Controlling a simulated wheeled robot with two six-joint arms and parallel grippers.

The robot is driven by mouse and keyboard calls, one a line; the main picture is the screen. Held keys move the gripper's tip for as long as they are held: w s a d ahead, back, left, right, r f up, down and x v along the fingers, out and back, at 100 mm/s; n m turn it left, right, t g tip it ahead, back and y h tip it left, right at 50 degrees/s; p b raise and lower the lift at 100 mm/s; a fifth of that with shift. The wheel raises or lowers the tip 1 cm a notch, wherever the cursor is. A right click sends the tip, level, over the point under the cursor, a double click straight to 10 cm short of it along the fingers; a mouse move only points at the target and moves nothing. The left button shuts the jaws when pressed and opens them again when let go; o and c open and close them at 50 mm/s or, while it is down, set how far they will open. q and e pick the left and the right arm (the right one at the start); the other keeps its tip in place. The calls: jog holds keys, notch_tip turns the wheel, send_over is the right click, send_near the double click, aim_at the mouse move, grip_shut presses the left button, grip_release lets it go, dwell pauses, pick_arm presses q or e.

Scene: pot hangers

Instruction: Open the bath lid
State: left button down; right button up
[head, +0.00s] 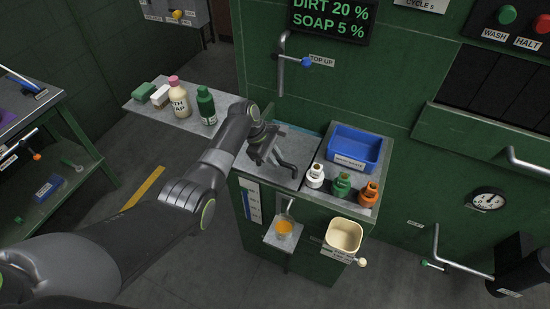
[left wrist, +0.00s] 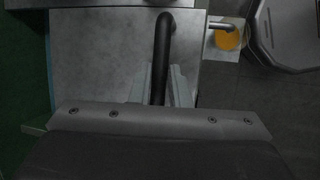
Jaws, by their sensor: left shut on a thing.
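The bath lid (head: 295,143) is a grey metal plate on top of the green cabinet under the display, and it looks closed. It also fills the middle of the left wrist view (left wrist: 103,65). A dark bent handle (head: 287,166) stands on it and shows as a dark bar in the left wrist view (left wrist: 162,52). My left gripper (head: 268,153) is over the lid, its fingers shut around the handle bar. The fingertips are partly hidden by the gripper body. My right gripper is not in view.
A blue tray (head: 354,149) and several small bottles stand right of the lid. A shelf (head: 150,110) with bottles and blocks is at the left. A tap pipe (head: 281,65) hangs above.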

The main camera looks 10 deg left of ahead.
pick_arm(q)
jog(key=shift+w+d+r, duration=0.1)
jog(key=shift+w+r, duration=0.2)
jog(key=shift+r, duration=0.45)
jog(key=w+d+r+b, duration=0.2)
jog(key=w+r, duration=0.4)
jog(key=r, duration=0.3)
jog(key=shift+b, duration=0.85)
jog(key=shift+w, duration=0.1)
